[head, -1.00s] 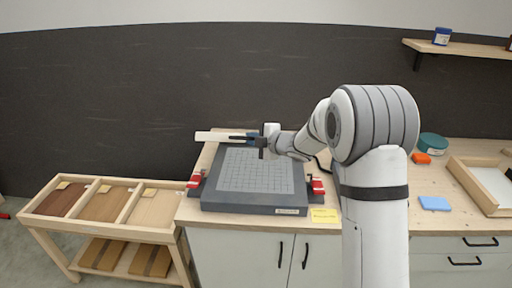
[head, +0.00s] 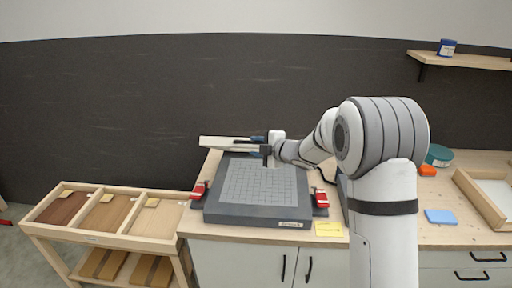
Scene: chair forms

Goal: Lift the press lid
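The press (head: 258,214) is a low dark grey box on the bench, with a pale grey gridded face (head: 258,184) on top. A long pale bar (head: 228,143) shows at its back edge, slightly tilted, with a small dark-blue part (head: 257,139) near its right end; I cannot tell whether it belongs to the lid. No separate lid stands out clearly. My gripper (head: 268,158) is at the back edge of the press, by the bar's right end. Its fingers are small and partly hidden, so I cannot tell whether they grip anything.
Red clamps (head: 199,190) (head: 321,198) flank the press. A yellow note (head: 328,229) lies in front right. A wooden rack (head: 115,239) with sample boards stands left. A blue block (head: 440,217), orange block (head: 427,170), teal tin (head: 439,156) and wooden tray (head: 482,206) are on the right.

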